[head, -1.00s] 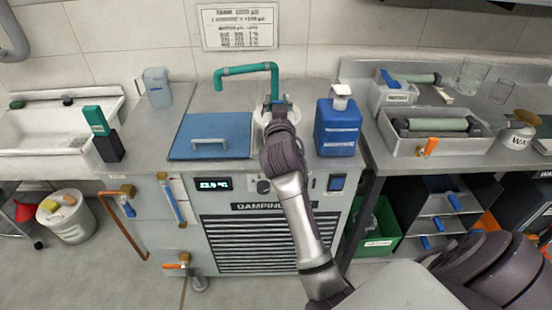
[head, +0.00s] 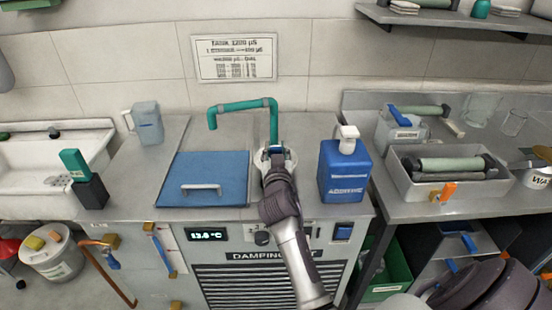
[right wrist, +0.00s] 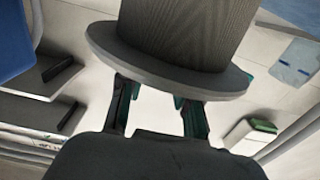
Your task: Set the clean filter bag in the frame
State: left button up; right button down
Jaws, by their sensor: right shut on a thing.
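My right gripper (head: 274,153) is over the round opening below the green pipe, at the back of the damping unit. It is shut on the filter bag, whose pale round rim (head: 290,160) shows beside the fingers. In the right wrist view the bag is a grey ribbed cylinder with a wide flange (right wrist: 225,86), and the gripper (right wrist: 155,95) holds it at that flange. The frame cannot be made out; the bag and my gripper cover that spot. Whether the bag is seated cannot be told.
The green pipe (head: 243,105) arches just behind my gripper. A blue lid (head: 208,170) with a handle lies to the left, and a blue additive bottle (head: 345,170) stands close on the right. A grey tray with rollers (head: 405,178) is farther right.

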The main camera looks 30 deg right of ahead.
notch_tip(320, 180, down, 2)
jog(key=shift+f, duration=0.1)
jog(key=shift+f+b, duration=0.55)
jog(key=shift+b, duration=0.2)
jog(key=c, duration=0.8)
grip_release()
pick_arm(q)
jog(key=shift+w+d+f, duration=0.3)
jog(key=shift+w+f, duration=0.5)
jog(key=shift+r, duration=0.1)
pick_arm(e)
jog(key=shift+r, duration=0.1)
